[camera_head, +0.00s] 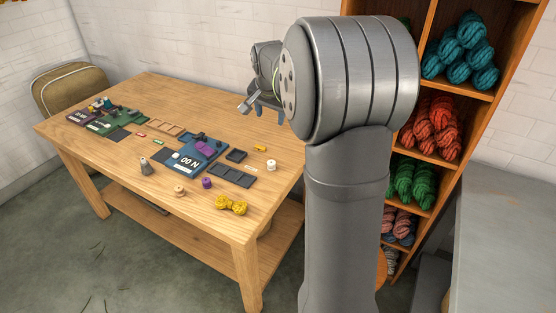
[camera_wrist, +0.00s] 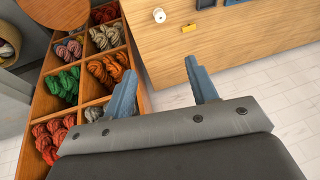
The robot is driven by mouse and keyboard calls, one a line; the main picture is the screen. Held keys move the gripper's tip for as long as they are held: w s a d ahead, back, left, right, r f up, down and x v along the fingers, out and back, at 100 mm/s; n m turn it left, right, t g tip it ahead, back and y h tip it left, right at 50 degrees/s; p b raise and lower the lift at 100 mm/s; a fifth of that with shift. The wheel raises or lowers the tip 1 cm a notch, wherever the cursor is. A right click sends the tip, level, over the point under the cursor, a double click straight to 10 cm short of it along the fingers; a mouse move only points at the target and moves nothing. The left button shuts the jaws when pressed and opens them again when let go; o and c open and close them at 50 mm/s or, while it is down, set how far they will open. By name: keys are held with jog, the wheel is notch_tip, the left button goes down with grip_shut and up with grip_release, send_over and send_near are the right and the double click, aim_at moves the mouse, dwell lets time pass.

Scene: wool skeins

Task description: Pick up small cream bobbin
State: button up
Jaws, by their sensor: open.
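A small cream-white bobbin (camera_head: 271,165) stands upright on the wooden table (camera_head: 150,90) near its right edge. It also shows at the top of the wrist view (camera_wrist: 159,15), close to the table edge. A tan bobbin (camera_head: 179,191) stands farther left, near the front. My gripper (camera_wrist: 160,68) is open and empty, its two blue-grey fingers spread apart. It hangs above the far right side of the table in the head view (camera_head: 262,105), clear of both bobbins, partly hidden behind my arm.
A small yellow piece (camera_head: 260,149) lies near the cream bobbin. Dark trays (camera_head: 232,176), a purple spool (camera_head: 207,183), a yellow skein (camera_head: 231,205) and a grey cone (camera_head: 146,166) are also on the table. A shelf of wool skeins (camera_head: 460,95) stands to the right.

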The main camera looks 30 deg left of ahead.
jog(key=w+a+f+n+g, duration=0.1)
jog(key=w+f+n, duration=0.25)
jog(key=f, duration=0.25)
jog(key=w+f+n, duration=0.3)
jog(key=f+n, duration=0.2)
jog(key=f, duration=0.2)
jog(key=y, duration=0.1)
send_over(271, 162)
jog(key=s+d, duration=0.1)
jog(key=d, duration=0.1)
jog(key=f, duration=1.1)
jog(key=shift+s, duration=0.2)
jog(key=shift+x, duration=2.6)
jog(key=shift+s, duration=0.15)
jog(key=c, duration=1)
jog(key=shift+r, duration=0.1)
